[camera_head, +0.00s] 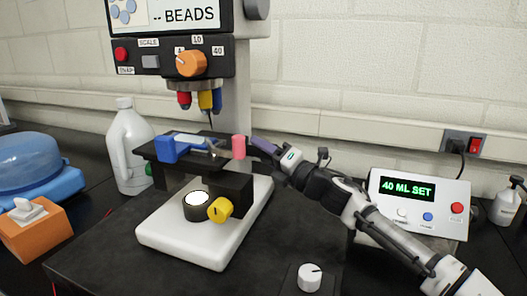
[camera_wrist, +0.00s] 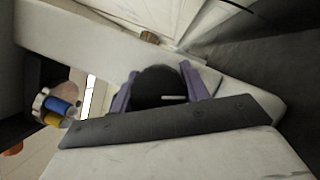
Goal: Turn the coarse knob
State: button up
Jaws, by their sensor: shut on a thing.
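In the wrist view a round dark knob (camera_wrist: 157,80) with a pale line on its face sits between the two purple fingers of my gripper (camera_wrist: 160,90). The fingers are shut on its opposite sides. I take it for the coarse knob; no label on it shows. In the head view my gripper (camera_head: 264,146) reaches in from the right to the microscope's column, beside a pink cylinder (camera_head: 238,147). The dark knob is not visible there. A yellow knob (camera_head: 220,209) is low on the microscope, apart from my gripper.
The stage (camera_head: 228,184) holds a blue clip (camera_head: 168,148), under the coloured lenses (camera_head: 204,99). The white base (camera_head: 182,240) stands below. A control box (camera_head: 419,203) reading "40 ML SET" is at right, a white jug (camera_head: 127,146) at left. A white knob (camera_head: 309,278) is in front.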

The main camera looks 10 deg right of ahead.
jog(key=shift+r+m, duration=0.1)
jog(key=shift+m, duration=0.2)
jog(key=m+h+p, duration=0.1)
jog(key=m+p, duration=0.4)
jog(key=shift+g+h, duration=0.4)
jog(key=m+p, duration=0.2)
jog(key=p, duration=0.1)
jog(key=shift+g, duration=0.3)
jog(key=shift+f+h, duration=0.25)
jog(key=shift+h, duration=0.05)
jog(key=o, duration=1)
jog(key=shift+c, duration=0.2)
jog(key=b+v, duration=0.4)
jog(key=v, duration=0.9)
jog(key=shift+s+d, duration=0.2)
jog(key=shift+s, duration=0.15)
